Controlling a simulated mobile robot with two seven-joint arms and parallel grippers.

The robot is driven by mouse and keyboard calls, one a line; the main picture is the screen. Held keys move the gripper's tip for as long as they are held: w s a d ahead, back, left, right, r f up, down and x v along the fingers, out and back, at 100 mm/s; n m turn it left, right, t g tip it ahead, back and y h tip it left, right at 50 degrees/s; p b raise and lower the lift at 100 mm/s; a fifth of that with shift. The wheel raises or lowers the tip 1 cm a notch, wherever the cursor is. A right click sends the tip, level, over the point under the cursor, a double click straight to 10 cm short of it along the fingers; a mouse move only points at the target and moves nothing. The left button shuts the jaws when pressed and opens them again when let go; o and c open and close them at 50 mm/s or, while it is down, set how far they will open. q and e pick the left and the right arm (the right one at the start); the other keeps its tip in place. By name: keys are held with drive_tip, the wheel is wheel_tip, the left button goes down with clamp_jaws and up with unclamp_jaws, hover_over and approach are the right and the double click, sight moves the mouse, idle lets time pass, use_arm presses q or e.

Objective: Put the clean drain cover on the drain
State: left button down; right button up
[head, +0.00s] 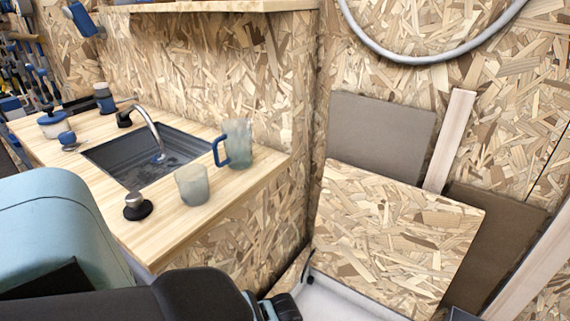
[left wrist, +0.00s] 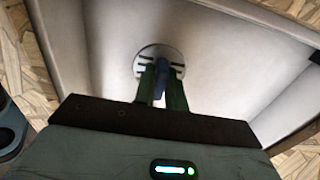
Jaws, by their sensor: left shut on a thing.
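In the left wrist view my left gripper (left wrist: 161,88) points down into a white basin. Its two green fingers are shut on a blue upright part, which appears to be the handle of the drain cover (left wrist: 152,52). The cover is a round pale metal disc with dark slots, at the fingertips and over the basin floor. I cannot tell whether it touches the floor. The drain itself is not visible. In the head view my left arm hides the gripper and cover. My right gripper is not in view.
The white basin (head: 345,302) lies low in the head view beside an upright chipboard panel (head: 395,230).

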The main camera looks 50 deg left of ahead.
use_arm(q)
wheel_tip(320, 180, down, 3)
drive_tip(key=b, duration=0.2)
drive_tip(key=shift+s+b, duration=0.15)
drive_tip(key=shift+b, duration=0.25)
drive_tip(key=shift+f, duration=0.25)
drive_tip(key=shift+b, duration=0.3)
drive_tip(key=shift+f, duration=0.1)
drive_tip(key=c, duration=1.5)
unclamp_jaws()
drive_tip(key=shift+o, duration=0.2)
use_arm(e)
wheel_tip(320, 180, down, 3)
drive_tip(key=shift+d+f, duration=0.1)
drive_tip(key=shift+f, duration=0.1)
